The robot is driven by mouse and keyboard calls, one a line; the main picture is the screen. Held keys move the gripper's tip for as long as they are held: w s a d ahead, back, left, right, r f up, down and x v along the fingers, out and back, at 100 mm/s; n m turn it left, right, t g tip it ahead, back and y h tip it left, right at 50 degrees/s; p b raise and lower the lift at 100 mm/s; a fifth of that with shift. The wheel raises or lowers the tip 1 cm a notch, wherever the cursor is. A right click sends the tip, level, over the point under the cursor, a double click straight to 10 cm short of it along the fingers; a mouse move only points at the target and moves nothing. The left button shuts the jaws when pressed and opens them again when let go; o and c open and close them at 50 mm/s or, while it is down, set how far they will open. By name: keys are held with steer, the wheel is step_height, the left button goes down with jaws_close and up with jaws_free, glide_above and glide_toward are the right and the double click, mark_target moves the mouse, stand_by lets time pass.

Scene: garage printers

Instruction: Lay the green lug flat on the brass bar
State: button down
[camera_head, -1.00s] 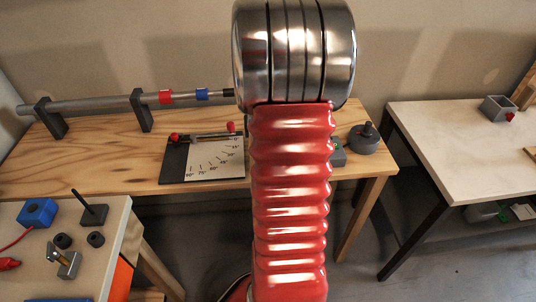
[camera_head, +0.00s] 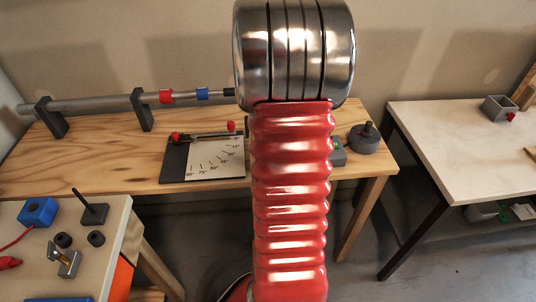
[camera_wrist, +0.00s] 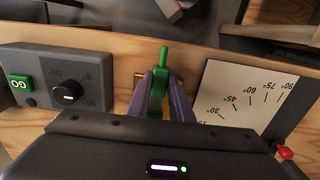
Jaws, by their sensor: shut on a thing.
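The green lug (camera_wrist: 163,57) is held between the two purple-grey fingers of my gripper (camera_wrist: 161,82) in the wrist view. Its narrow end points to the top of the picture, past the fingertips. The brass bar (camera_wrist: 139,75) shows as short ends on both sides of the lug, running crosswise behind or under it. I cannot tell whether the lug touches the bar or is just above it. In the head view my own red arm hides the gripper, the lug and the bar.
A grey control box (camera_wrist: 60,75) with a dial and green GO button lies left of the gripper in the wrist view. An angle-marked board (camera_wrist: 240,93) lies to the right; it also shows in the head view (camera_head: 213,160). A dark round weight (camera_head: 364,140) stands on the wooden bench.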

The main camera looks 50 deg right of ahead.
steer(key=shift+f, duration=0.25)
stand_by(0.4)
steer(key=c, duration=1.5)
jaws_free()
step_height(320, 180, up, 14)
steer(key=shift+f, duration=0.1)
